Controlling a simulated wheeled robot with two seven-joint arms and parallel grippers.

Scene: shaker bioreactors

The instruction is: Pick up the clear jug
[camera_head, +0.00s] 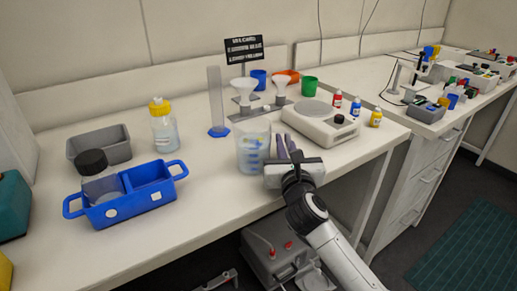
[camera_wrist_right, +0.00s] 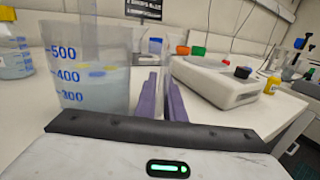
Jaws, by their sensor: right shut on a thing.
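The clear jug (camera_head: 253,150) stands upright on the bench near its front edge, with blue markings on its wall. In the right wrist view the jug (camera_wrist_right: 92,80) fills the left side, and its 500, 400 and 300 marks are readable. My right gripper (camera_head: 284,146) is just right of the jug, at about its height. Its purple fingers (camera_wrist_right: 162,98) are close together beside the jug's wall and are shut on the jug, apparently at its handle side. The exact grip is hidden. My left gripper is not in view.
A blue carrier (camera_head: 150,198) and grey bin (camera_head: 115,149) stand left. A yellow-capped bottle (camera_head: 164,130) and tall cylinder (camera_head: 216,100) stand behind left. A white scale (camera_head: 318,125) is close behind right, with small bottles beyond. The front bench strip left of the jug is clear.

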